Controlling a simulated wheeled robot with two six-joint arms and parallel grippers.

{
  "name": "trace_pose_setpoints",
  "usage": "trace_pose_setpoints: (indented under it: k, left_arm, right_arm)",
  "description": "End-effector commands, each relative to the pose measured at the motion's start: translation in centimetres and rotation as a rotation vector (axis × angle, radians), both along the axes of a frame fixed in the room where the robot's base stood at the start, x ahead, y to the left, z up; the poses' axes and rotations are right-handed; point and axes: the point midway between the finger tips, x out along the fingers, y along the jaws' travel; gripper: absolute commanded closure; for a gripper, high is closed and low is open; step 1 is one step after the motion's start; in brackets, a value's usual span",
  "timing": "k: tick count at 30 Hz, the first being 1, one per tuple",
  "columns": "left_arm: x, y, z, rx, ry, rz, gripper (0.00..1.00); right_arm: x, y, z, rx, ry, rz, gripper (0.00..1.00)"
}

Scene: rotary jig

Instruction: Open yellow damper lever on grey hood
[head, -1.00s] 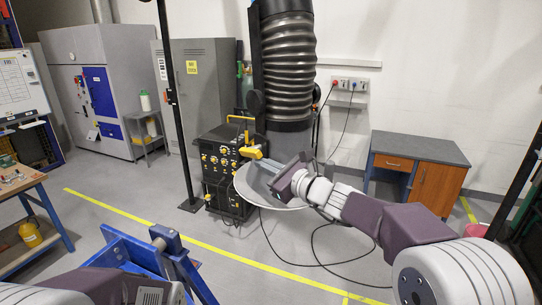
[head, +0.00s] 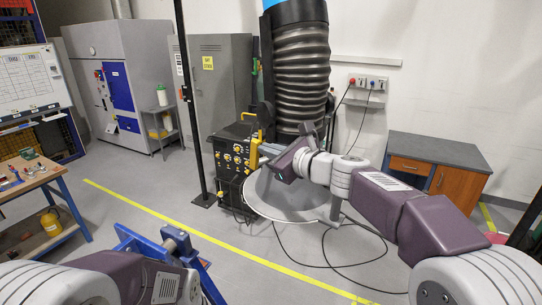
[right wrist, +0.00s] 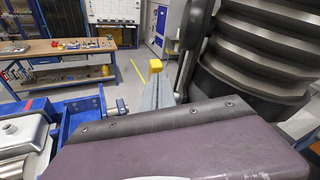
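The grey hood (head: 283,205) is a broad pale disc-shaped flare below a black ribbed duct. The yellow damper lever (head: 254,152) shows as a short, roughly upright yellow piece at the hood's left edge. My right gripper (head: 266,150) reaches in from the right, with its fingertips at the lever. In the right wrist view, a yellow block (right wrist: 155,66) sits at the far end of my grey fingers. The fingers overlap there, so I cannot tell whether they are closed on it. My left gripper is out of view; only part of that arm shows at lower left.
A black machine with yellow knobs (head: 233,165) stands behind and left of the lever. A black post (head: 191,110) rises further left. A blue frame (head: 150,245) stands in front, and cables lie on the floor. A desk (head: 435,160) stands at right.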

Motion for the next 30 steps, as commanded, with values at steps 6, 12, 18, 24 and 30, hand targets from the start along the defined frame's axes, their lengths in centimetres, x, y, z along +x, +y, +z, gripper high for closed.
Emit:
trace_pose_setpoints:
  k: [6, 12, 18, 24, 30]
  left_arm:
    - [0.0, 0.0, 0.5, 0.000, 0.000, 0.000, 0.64]
    - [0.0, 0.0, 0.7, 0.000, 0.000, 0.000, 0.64]
    - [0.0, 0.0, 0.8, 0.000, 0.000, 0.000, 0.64]
    - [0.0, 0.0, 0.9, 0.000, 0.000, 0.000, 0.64]
    - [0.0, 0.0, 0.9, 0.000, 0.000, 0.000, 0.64]
  right_arm:
    - [0.7, 0.5, 1.0, 0.001, -0.001, 0.000, 1.00]
    - [1.2, 0.8, 1.5, 0.002, -0.002, 0.000, 1.00]
    - [1.4, 1.0, 1.7, 0.001, -0.003, 0.000, 1.00]
    - [1.5, 1.1, 1.7, 0.002, -0.002, 0.000, 1.00]
    - [1.5, 1.1, 1.7, 0.002, -0.002, 0.001, 1.00]
